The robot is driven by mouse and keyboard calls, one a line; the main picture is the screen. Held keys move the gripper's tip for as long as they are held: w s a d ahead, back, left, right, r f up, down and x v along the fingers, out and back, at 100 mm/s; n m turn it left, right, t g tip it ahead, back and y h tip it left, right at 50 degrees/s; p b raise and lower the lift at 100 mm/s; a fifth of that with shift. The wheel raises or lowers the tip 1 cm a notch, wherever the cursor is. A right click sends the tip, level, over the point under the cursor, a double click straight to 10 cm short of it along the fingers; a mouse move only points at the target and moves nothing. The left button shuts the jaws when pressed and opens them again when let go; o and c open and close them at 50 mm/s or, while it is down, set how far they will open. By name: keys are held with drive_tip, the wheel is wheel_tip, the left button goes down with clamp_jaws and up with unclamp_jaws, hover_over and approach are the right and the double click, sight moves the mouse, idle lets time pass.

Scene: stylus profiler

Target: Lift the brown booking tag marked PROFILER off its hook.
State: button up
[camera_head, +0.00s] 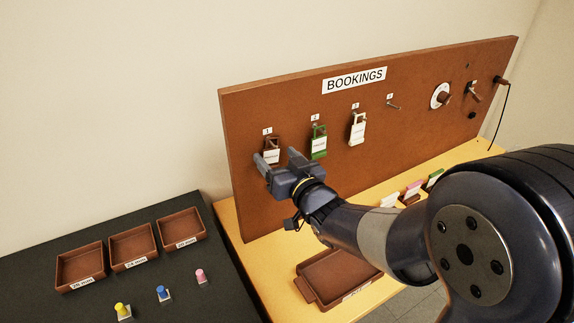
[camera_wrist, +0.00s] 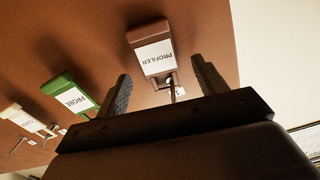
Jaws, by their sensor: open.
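The brown tag marked PROFILER (camera_head: 271,150) hangs on the first hook at the left of the brown BOOKINGS board (camera_head: 400,120). In the wrist view the brown tag (camera_wrist: 151,36) shows upside down, with its label readable and its hook end between and beyond my fingers. My gripper (camera_head: 281,162) is open in front of the board, close to the tag. In the wrist view the gripper (camera_wrist: 160,88) has one finger on each side of the tag's hook end, and nothing is held. Whether a finger touches the tag cannot be told.
A green tag (camera_head: 319,142) and a white tag (camera_head: 357,129) hang to the right; the fourth hook (camera_head: 394,105) is empty. A dial (camera_head: 440,96) is farther right. A brown tray (camera_head: 335,283) stands below my arm. Small trays (camera_head: 80,266) and coloured pegs (camera_head: 162,292) are on the dark table.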

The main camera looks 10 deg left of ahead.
drive_tip(key=shift+w+a, duration=0.3)
drive_tip(key=shift+w, duration=0.1)
drive_tip(key=shift+c, duration=0.5)
clamp_jaws()
idle(0.4)
drive_tip(key=shift+s+r, duration=0.1)
drive_tip(key=shift+s, duration=0.05)
drive_tip(key=shift+s+d+r, duration=0.15)
drive_tip(key=shift+s+r, duration=0.35)
drive_tip(key=shift+s, duration=0.2)
drive_tip(key=shift+s+d, duration=0.1)
drive_tip(key=shift+s, duration=0.05)
